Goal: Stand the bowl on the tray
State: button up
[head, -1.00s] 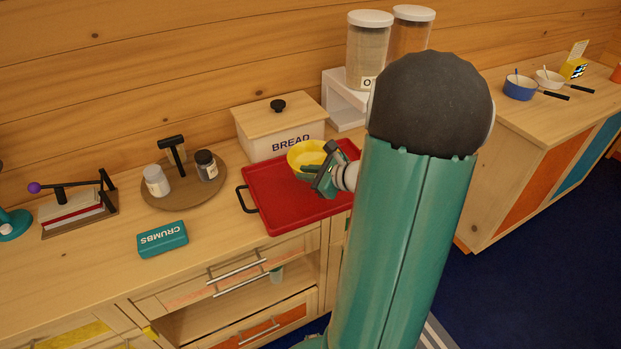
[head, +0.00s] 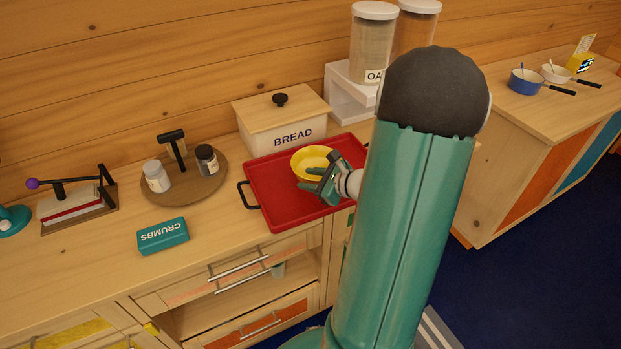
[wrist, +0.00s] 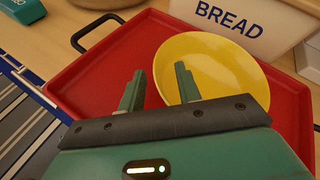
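The yellow bowl (head: 311,155) stands upright on the red tray (head: 275,208), toward its back edge. In the wrist view the bowl (wrist: 222,72) looks empty, and bare tray (wrist: 92,82) shows to its left. My gripper (head: 314,181) is at the bowl's near side, low over the tray. In the wrist view its two fingers (wrist: 160,72) are spread apart, one over the bowl and one outside its left rim. The rim shows in the gap between them, and neither finger visibly grips it. My arm hides the tray's right end in the head view.
A bread box (head: 285,125) stands close behind the tray. To the left are a round wooden board (head: 183,190) with two jars and a teal crumbs tin (head: 163,236). Tall canisters (head: 372,48) stand on a white shelf at the back. Bare counter lies left of the tray.

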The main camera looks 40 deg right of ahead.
jog(key=shift+r, duration=0.15)
jog(key=v, duration=1.2)
jog(key=w+a+r+n+g+y, duration=0.2)
jog(key=a+n+g, duration=0.1)
jog(key=a+n, duration=0.55)
jog(key=w+a+r+n+g+y, duration=0.25)
jog(key=a+n+g, duration=0.2)
jog(key=a, duration=0.65)
jog(key=s+a+r+n+h, duration=0.3)
jog(key=a+n, duration=0.3)
jog(key=n, duration=0.2)
jog(key=s+a+r+n+h, duration=0.3)
jog(key=a+r+n, duration=0.2)
jog(key=n, duration=0.4)
jog(key=shift+a+h, duration=0.35)
jog(key=shift+a, duration=0.2)
